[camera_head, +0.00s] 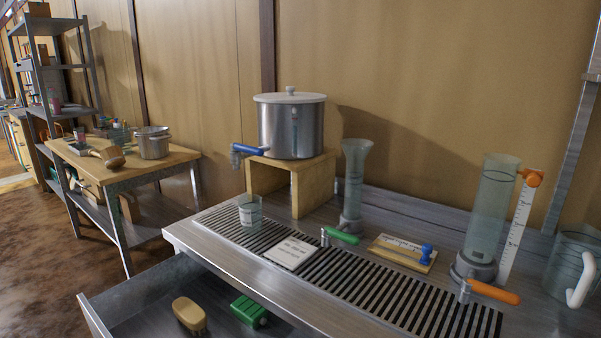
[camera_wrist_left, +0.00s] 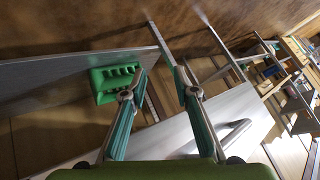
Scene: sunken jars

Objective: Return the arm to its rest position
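My left gripper (camera_wrist_left: 160,72) shows in the left wrist view with its two teal-padded fingers spread apart. Nothing is between the fingers. A green slotted block (camera_wrist_left: 115,82) shows behind the left finger, and I cannot tell how far beyond it lies. Neither arm nor gripper shows in the head view. My right gripper is in neither view.
The counter carries a steel pot (camera_head: 291,128) on a wooden stand (camera_head: 296,185), a glass cup (camera_head: 250,212) and tall cylinders (camera_head: 492,210).

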